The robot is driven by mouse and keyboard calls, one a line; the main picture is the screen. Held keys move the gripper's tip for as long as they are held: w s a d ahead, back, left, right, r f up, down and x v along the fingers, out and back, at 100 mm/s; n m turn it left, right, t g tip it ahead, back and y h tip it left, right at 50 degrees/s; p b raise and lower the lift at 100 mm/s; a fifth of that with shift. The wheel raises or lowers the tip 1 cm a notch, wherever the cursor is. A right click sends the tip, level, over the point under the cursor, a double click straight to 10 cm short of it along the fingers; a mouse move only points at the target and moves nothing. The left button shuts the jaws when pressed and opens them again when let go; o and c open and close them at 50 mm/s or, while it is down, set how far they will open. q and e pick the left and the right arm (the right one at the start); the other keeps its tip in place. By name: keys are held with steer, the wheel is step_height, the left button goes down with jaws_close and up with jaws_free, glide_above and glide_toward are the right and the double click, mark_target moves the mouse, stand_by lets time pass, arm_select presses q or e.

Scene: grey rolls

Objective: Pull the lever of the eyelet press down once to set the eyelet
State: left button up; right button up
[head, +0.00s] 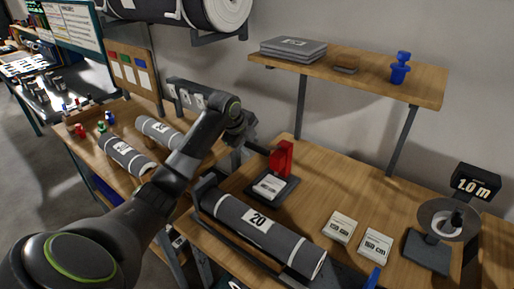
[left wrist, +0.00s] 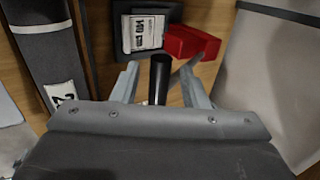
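The eyelet press has a red body (head: 282,158) on a dark base (head: 288,190), on the wooden table. In the left wrist view its red body (left wrist: 190,42) lies just beyond my fingers. A black lever grip (left wrist: 159,78) stands between the two fingers, with a thin grey rod running from near it towards the red body. My left gripper (left wrist: 160,85) is open, with a gap on each side of the grip. In the head view my left gripper (head: 243,130) is left of and above the press; its fingertips and the lever are hard to make out. My right gripper is not in view.
A pale card (head: 269,185) lies on the press base. A grey roll (head: 262,231) marked 20 lies in front. Two cards (head: 340,227) and a tape dispenser (head: 430,250) are to the right. A shelf (head: 400,84) hangs above the back.

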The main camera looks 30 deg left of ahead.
arm_select(q)
steer(key=c, duration=0.6)
steer(key=shift+s+f, duration=0.1)
steer(key=shift+f, duration=0.05)
steer(key=shift+s+f, duration=0.3)
steer(key=shift+f, duration=0.45)
